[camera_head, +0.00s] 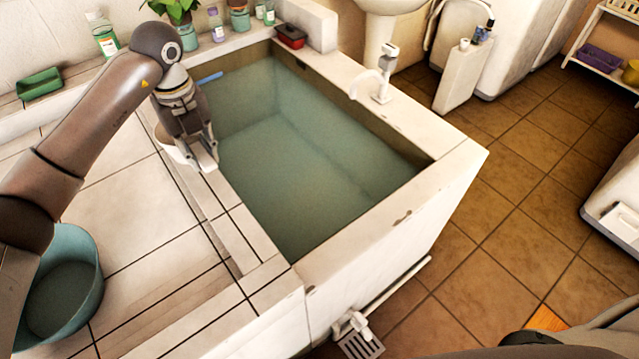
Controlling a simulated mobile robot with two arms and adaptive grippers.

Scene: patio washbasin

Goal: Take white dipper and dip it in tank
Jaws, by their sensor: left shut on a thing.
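The white dipper (172,148) is partly hidden behind my left gripper at the tank's left rim. My left gripper (208,164) is shut on the dipper, with its fingers pointing down. The tank (420,195) is a large white rectangular basin with greenish water (300,165) in it. The gripper and dipper are above the left rim, beside the open water. How high they are above the rim is hard to tell. My right gripper is not in view.
A thin blue piece (210,78) sticks out over the tank's far left edge. A teal bucket (65,285) stands on the tiled ledge at left. A tap (380,80) stands on the far right rim.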

